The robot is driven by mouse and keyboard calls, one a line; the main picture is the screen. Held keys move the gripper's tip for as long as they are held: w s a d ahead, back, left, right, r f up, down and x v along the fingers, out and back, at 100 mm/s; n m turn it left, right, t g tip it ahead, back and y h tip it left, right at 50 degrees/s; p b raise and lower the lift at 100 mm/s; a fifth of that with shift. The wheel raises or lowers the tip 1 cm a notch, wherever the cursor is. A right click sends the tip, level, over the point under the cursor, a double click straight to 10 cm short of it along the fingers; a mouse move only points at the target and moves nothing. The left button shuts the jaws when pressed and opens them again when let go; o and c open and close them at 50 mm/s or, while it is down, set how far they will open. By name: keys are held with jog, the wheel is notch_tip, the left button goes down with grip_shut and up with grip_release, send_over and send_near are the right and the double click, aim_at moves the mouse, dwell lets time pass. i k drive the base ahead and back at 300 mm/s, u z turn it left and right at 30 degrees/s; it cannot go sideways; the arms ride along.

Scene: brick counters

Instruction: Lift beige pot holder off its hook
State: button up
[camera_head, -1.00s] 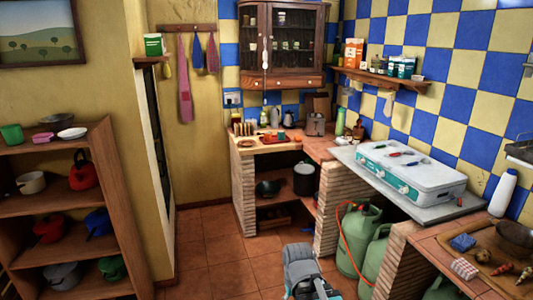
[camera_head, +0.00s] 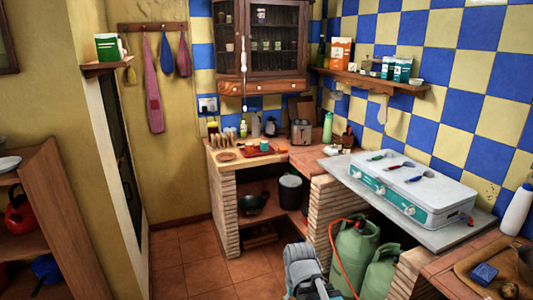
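A small beige cloth piece, which looks like the beige pot holder (camera_head: 382,109), hangs below the wooden wall shelf (camera_head: 372,81) on the right tiled wall. Its hook is too small to make out. A grey part of my arm shows at the bottom centre, low in front of the counters and well apart from the cloth. My gripper's fingertips cannot be made out.
A pink cloth (camera_head: 153,98), a blue one (camera_head: 167,56) and a purple one (camera_head: 184,55) hang from a rack at left. A white stove (camera_head: 414,186) stands on the counter below the shelf. Green gas bottles (camera_head: 354,248) stand underneath. Floor (camera_head: 190,260) is clear at centre left.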

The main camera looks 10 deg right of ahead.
aim_at(382, 118)
jog(key=z, duration=0.15)
jog(key=i, duration=1.6)
jog(key=z, duration=0.25)
jog(key=i, duration=1.45)
jog(key=z, duration=0.05)
